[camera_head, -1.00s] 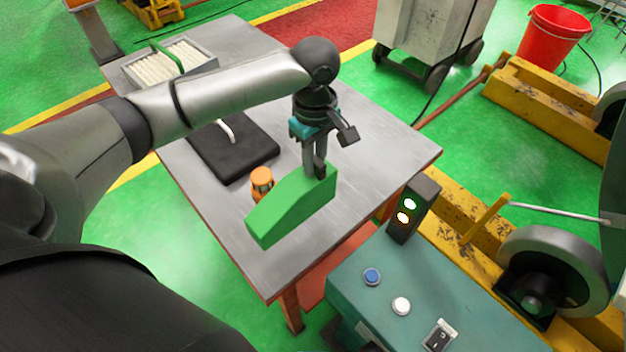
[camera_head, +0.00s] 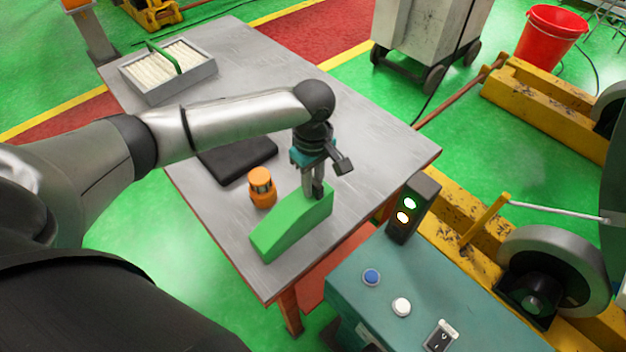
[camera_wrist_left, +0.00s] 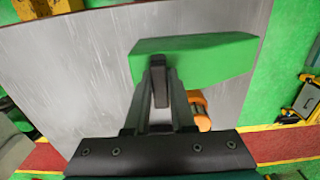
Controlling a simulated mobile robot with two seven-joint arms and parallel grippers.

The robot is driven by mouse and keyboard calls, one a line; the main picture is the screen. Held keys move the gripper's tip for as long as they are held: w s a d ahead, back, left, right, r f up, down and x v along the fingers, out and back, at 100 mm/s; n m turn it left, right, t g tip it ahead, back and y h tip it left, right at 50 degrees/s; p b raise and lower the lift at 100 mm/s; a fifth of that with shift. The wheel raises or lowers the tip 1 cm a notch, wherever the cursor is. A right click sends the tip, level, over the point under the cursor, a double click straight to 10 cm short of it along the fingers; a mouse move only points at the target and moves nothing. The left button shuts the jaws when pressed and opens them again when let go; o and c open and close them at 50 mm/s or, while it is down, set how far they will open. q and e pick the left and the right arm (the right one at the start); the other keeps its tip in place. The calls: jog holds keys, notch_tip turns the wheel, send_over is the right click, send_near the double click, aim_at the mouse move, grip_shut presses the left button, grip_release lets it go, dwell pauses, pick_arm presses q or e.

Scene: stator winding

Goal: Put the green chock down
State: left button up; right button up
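The green chock (camera_head: 290,228) is a wedge at the near right part of the grey metal table (camera_head: 222,228). It is low, at or just above the tabletop; I cannot tell if it touches. My left gripper (camera_head: 313,192) comes down from above and is shut on the chock's tall end. The left wrist view also shows the chock (camera_wrist_left: 195,58) between the fingers (camera_wrist_left: 160,82). My right gripper does not show.
An orange lantern-like object (camera_head: 262,188) stands close beside the chock. A black pad (camera_head: 237,160) lies behind it, partly under my arm. A teal control box (camera_head: 400,275) with a signal light (camera_head: 413,210) stands near the table's right edge.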

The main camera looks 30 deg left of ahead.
pick_arm(q)
jog(key=o, duration=0.4)
jog(key=shift+o, duration=0.2)
notch_tip(320, 180, up, 12)
jog(key=p, duration=0.1)
jog(key=shift+r, duration=0.15)
